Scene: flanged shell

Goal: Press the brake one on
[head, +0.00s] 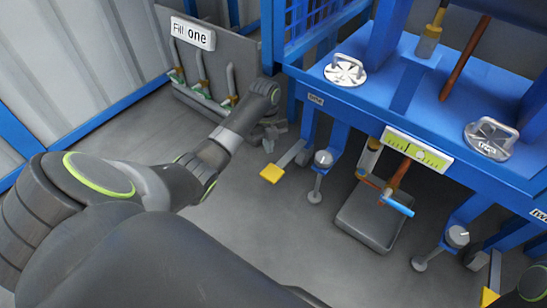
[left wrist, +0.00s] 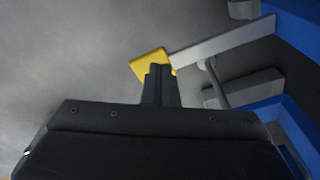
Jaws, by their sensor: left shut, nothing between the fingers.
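The brake one pedal (head: 272,173) is a yellow pad on a grey lever, low at the left leg of the blue frame, below a small plate reading "one" (head: 316,99). It also shows in the left wrist view (left wrist: 149,63), just past my fingertips. My left gripper (head: 268,146) is shut and empty, above and close to the pad in the head view. In the left wrist view its fingers (left wrist: 160,83) overlap the pad's lower edge; I cannot tell whether they touch it.
A grey panel labelled "Fill one" (head: 193,33) with several valves stands behind my left arm. The blue frame (head: 400,110) carries round metal fittings. A levelling foot (head: 315,196) stands right of the pedal. A grey tray (head: 368,222) lies under the frame. Another yellow pedal (head: 490,297) is lower right.

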